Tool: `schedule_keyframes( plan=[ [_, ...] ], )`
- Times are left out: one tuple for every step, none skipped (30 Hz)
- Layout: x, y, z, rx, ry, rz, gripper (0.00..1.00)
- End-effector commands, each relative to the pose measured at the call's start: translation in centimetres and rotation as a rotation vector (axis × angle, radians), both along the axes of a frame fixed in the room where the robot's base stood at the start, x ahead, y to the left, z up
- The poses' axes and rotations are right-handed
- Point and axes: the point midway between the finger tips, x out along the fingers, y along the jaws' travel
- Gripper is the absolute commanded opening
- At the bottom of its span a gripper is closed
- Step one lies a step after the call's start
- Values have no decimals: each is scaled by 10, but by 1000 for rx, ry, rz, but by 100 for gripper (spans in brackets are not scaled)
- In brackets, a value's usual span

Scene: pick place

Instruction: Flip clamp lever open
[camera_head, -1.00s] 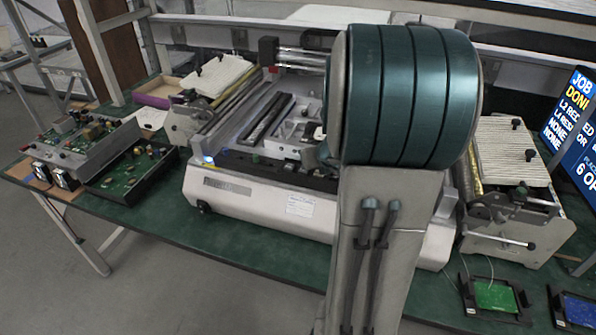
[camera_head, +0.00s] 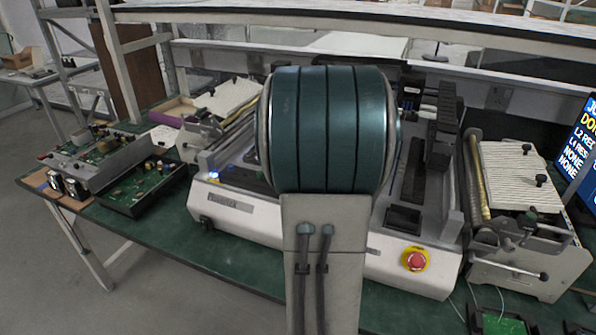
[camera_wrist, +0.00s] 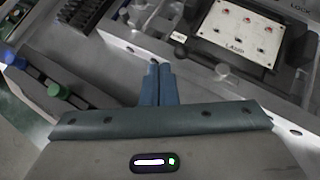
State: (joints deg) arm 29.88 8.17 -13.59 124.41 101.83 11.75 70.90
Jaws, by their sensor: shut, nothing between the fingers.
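My gripper (camera_wrist: 158,85) shows in the wrist view with its two blue-grey fingers together and nothing between them. It is over the pale metal bed of the machine, short of a dark-framed plate (camera_wrist: 238,25) marked LAMP. A small lever-like part with a black knob (camera_wrist: 178,38) sits at that plate's left edge. I cannot tell which part is the clamp lever. In the head view the machine (camera_head: 240,213) stands on the bench, and my arm hides its middle and my gripper.
A red stop button (camera_head: 415,260) is on the machine's front. A fixture with a ribbed top (camera_head: 515,175) stands to the right, another (camera_head: 228,98) at the left. Circuit boards (camera_head: 135,185) lie at the left. In the wrist view, blue and green knobs (camera_wrist: 58,91) are at the left.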

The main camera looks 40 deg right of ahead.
Motion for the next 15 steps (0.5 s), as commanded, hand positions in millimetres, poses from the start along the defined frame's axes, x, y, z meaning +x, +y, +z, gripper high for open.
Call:
schedule_keyframes(
  plan=[
    [2, -1, 0, 0, 1, -1, 0],
    [3, -2, -1, -1, 2, 0, 0],
    [4, -2, -1, -1, 2, 0, 0],
    [5, -3, -1, 0, 2, -1, 0],
    [6, -3, -1, 0, 2, -1, 0],
    [7, -3, -1, 0, 1, -1, 0],
    [8, -4, -1, -1, 2, 0, 0],
    [8, -4, 0, 0, 1, 1, 0],
    [9, -4, 0, -1, 0, 1, 0],
    [9, -4, 0, -1, 0, 1, 0],
    [10, -4, 0, -1, 0, 1, 0],
    [10, -5, 0, -1, 0, 1, 0],
    [11, -5, 0, -1, 0, 1, 0],
    [11, -5, 0, -1, 0, 1, 0],
    [11, -5, 0, 0, 0, 1, 0]
  ],
)
